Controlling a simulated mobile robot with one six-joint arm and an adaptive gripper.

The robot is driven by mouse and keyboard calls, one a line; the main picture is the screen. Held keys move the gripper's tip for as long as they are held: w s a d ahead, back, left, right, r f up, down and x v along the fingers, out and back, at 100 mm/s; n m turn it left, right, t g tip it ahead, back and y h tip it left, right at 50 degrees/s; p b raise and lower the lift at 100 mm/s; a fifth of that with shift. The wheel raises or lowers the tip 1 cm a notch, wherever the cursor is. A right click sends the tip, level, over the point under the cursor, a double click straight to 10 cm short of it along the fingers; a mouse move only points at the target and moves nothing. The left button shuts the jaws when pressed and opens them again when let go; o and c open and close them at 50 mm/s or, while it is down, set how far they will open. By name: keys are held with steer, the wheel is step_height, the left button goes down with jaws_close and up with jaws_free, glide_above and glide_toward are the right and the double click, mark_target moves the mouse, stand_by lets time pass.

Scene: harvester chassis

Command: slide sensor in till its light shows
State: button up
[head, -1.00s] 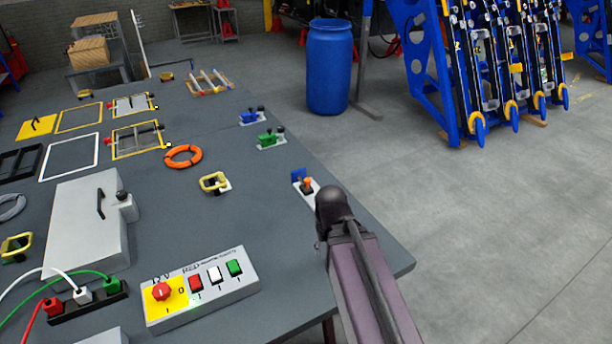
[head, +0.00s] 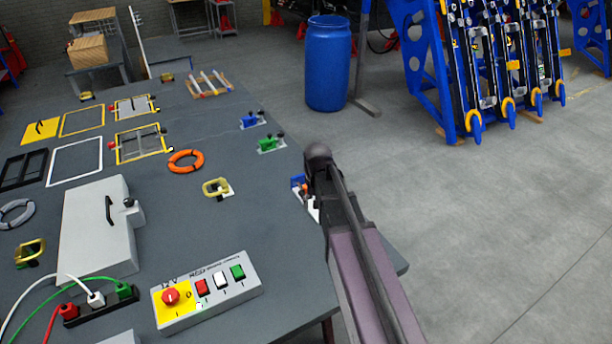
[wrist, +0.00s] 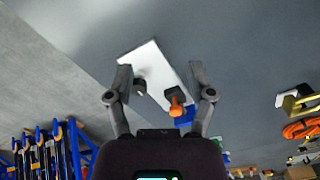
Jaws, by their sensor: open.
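A white plate (wrist: 153,68) carries a black cylindrical part (wrist: 140,88), an orange piece on a dark mount (wrist: 177,106) and a blue block (wrist: 184,118). I cannot tell for sure which of these is the sensor, and no lit light shows on them. In the head view the blue block (head: 298,181) and part of the white plate (head: 312,209) show beside my arm, which hides the rest. My gripper (wrist: 161,72) is open and empty, with its fingers spread across the plate in the wrist view. Its dark end (head: 319,158) is over this fixture in the head view.
A green fixture (head: 270,144) and a blue fixture (head: 251,120) stand farther back along the table's right edge. A yellow handle (head: 216,187), an orange ring (head: 186,161) and a switch box (head: 207,292) are to the left. Bare table lies between them.

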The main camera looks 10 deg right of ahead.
step_height(320, 180, up, 8)
steer(key=m+p, duration=0.2)
steer(key=p, duration=0.5)
glide_above(304, 188)
steer(key=d, duration=0.1)
steer(key=shift+w+r, duration=0.1)
steer(key=shift+w, duration=0.3)
steer(key=shift+b, duration=0.3)
step_height(304, 188, down, 14)
steer(key=b, duration=1.3)
steer(key=shift+r, duration=0.1)
jaws_close()
